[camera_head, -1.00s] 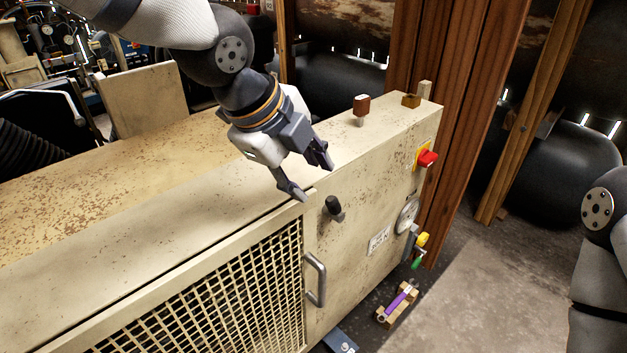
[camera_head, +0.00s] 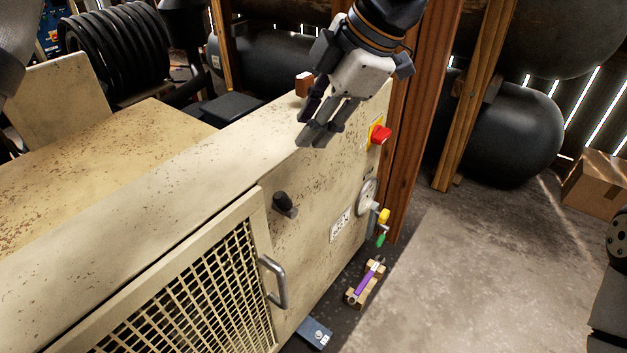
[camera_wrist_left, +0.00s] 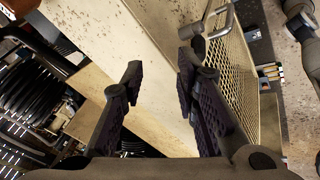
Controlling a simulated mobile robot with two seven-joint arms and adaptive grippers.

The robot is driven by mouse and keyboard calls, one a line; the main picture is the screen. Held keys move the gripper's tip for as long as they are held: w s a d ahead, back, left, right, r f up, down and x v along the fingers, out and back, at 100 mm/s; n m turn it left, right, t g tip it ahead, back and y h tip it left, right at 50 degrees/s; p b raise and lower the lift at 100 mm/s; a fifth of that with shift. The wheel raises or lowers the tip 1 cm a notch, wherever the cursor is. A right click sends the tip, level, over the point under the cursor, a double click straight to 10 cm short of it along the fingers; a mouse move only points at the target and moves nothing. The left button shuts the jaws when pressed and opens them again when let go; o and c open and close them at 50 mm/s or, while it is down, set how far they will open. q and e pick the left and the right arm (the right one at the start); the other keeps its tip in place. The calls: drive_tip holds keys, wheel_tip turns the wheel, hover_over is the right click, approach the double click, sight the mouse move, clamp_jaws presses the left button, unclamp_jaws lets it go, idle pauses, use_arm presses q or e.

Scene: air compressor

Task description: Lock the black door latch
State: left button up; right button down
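The black door latch (camera_head: 285,204) is a short dark knob on the cream compressor panel, just right of the mesh door's upper corner. It also shows beside the door handle in the left wrist view (camera_wrist_left: 198,46). Which way it is turned is hard to tell. My left gripper (camera_head: 309,126) is above and right of the latch, in front of the panel's top edge, apart from the latch. In the left wrist view its fingers (camera_wrist_left: 162,76) are spread with nothing between them. Of my right arm, only a link shows at the head view's right edge.
The mesh door (camera_head: 190,300) has a metal handle (camera_head: 276,283) below the latch. A red switch (camera_head: 380,135), a gauge (camera_head: 368,195) and a yellow-green valve (camera_head: 382,228) lie to the right. A wooden post stands behind.

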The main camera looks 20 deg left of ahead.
sight(285, 193)
use_arm(q)
drive_tip(key=s+a+f, duration=0.1)
drive_tip(key=f, duration=0.2)
drive_tip(key=s+a+f+g, duration=0.1)
drive_tip(key=s+f, duration=0.1)
drive_tip(key=f, duration=0.2)
drive_tip(key=s+a+f+n+g, duration=0.1)
drive_tip(key=f, duration=0.3)
drive_tip(key=shift+s+a+p, duration=0.15)
drive_tip(key=shift+s+p, duration=0.1)
drive_tip(key=shift+p, duration=0.05)
clamp_jaws()
